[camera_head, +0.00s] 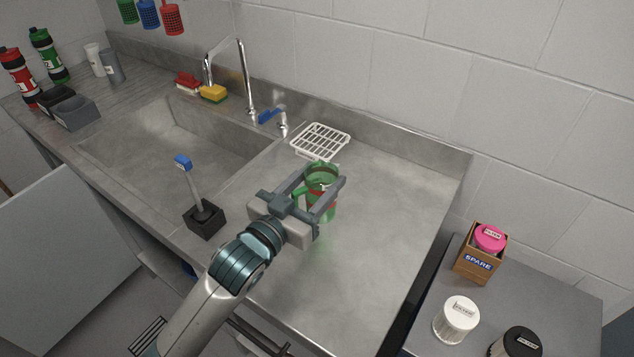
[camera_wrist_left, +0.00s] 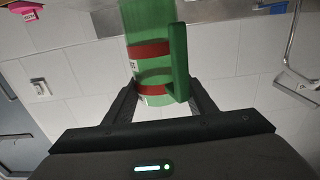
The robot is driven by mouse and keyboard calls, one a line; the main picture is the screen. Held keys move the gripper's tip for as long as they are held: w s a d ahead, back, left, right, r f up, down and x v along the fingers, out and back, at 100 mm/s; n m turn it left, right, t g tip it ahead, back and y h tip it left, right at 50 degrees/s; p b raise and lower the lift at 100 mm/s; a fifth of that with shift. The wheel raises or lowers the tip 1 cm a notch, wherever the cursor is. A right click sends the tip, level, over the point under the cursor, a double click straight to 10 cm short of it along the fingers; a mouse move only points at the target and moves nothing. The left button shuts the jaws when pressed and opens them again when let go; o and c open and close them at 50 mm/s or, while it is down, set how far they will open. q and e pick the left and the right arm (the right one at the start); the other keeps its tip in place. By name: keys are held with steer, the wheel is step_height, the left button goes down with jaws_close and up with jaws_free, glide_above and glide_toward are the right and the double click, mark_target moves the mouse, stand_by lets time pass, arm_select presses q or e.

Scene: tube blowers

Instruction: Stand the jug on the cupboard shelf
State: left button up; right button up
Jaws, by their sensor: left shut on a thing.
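The jug (camera_head: 322,176) is green and see-through with red bands. In the head view it is between the fingers of my left gripper (camera_head: 322,190), over the steel drainboard right of the sink. The gripper is shut on it. The cupboard shelf cannot be made out for certain. My right gripper is not in view.
A white wire rack (camera_head: 320,141) lies behind the jug. A brush in a black holder (camera_head: 204,218) stands left of the gripper. The sink (camera_head: 165,140) and tap (camera_head: 243,80) are further left. A side counter at right holds a SPARE box (camera_head: 478,262) and lidded jars (camera_head: 456,320).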

arm_select(q)
steer(key=s+r, duration=0.4)
steer(key=s, duration=0.4)
steer(key=shift+d+r+b, duration=0.4)
steer(key=shift+d, duration=0.05)
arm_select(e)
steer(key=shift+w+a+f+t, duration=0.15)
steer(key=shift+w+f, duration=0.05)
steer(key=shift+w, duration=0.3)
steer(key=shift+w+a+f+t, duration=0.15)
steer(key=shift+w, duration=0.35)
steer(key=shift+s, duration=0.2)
arm_select(q)
steer(key=w+a+n+t+y+p, duration=0.1)
steer(key=a+y, duration=0.4)
steer(key=a, duration=0.6)
steer(key=w+a+r+n+t+y+p, duration=0.1)
steer(key=a+n+y+p, duration=0.4)
steer(key=a, duration=0.6)
steer(key=shift+w+n+t+p, duration=0.4)
steer(key=shift+w+t+p, duration=0.15)
steer(key=shift+w, duration=0.3)
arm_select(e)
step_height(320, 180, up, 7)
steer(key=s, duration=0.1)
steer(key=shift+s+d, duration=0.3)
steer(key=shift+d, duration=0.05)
